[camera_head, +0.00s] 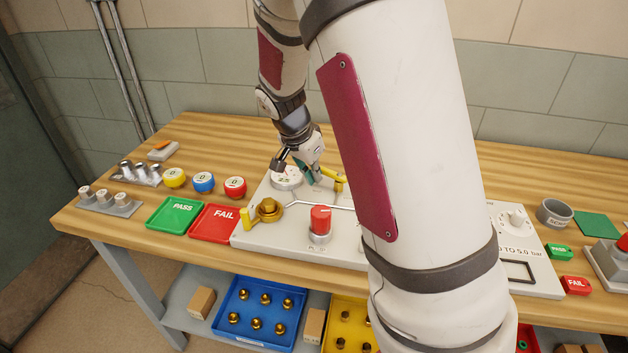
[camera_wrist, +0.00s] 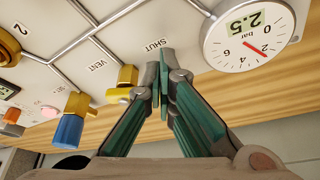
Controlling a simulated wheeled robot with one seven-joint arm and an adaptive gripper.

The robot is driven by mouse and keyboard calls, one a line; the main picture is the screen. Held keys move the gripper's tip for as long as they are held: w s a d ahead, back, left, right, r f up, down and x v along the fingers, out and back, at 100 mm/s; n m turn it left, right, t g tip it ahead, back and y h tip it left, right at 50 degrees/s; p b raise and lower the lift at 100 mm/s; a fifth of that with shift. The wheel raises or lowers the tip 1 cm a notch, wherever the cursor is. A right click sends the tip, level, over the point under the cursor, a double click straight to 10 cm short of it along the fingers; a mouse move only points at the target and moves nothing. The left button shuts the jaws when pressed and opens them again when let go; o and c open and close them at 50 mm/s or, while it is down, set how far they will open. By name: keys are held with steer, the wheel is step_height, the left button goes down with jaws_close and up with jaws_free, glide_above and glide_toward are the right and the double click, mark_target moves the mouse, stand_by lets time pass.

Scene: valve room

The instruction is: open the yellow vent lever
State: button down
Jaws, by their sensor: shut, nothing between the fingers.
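The yellow vent lever (camera_wrist: 126,78) sits on the light panel in the wrist view, between the printed words VENT and SHUT. In the head view the yellow lever (camera_head: 334,175) shows beside my gripper, partly hidden by it. My gripper (camera_wrist: 163,68) has its green-sided fingers together with nothing between them. Its tips are just right of the lever in the wrist view, near the word SHUT; I cannot tell whether they touch it. In the head view my gripper (camera_head: 312,174) is low over the panel, beside the gauge.
A round gauge (camera_wrist: 247,38) reading 2.5 is right of my fingers. A blue-tipped yellow handle (camera_wrist: 70,122) is left of the lever. A brass valve (camera_head: 268,208) and red knob (camera_head: 320,222) stand on the panel. Green PASS (camera_head: 175,215) and red FAIL (camera_head: 214,221) trays lie left.

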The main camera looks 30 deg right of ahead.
mark_target(324, 178)
steer(key=m, duration=0.1)
steer(key=w+d+m+g, duration=0.1)
steer(key=shift+w+m, duration=0.2)
steer(key=shift+m, duration=0.2)
steer(key=m, duration=0.1)
steer(key=w+d+m+g, duration=0.1)
steer(key=m, duration=0.1)
steer(key=shift+d+m+b, duration=0.2)
steer(key=shift+m+b, duration=0.1)
steer(key=shift+b, duration=0.05)
steer(key=m, duration=0.1)
steer(key=d+m+g, duration=0.1)
steer(key=m, duration=0.1)
steer(key=shift+w+d+g+y+b, duration=0.3)
steer(key=shift+w+b, duration=0.05)
steer(key=shift+w, duration=0.05)
steer(key=shift+d+m+g+y+b, duration=0.2)
steer(key=shift+d+m, duration=0.1)
steer(key=shift+m, duration=0.45)
steer(key=shift+d+m+g+y+b, duration=0.1)
steer(key=shift+d+m+g+b, duration=0.15)
steer(key=shift+m, duration=0.5)
steer(key=shift+d, duration=0.15)
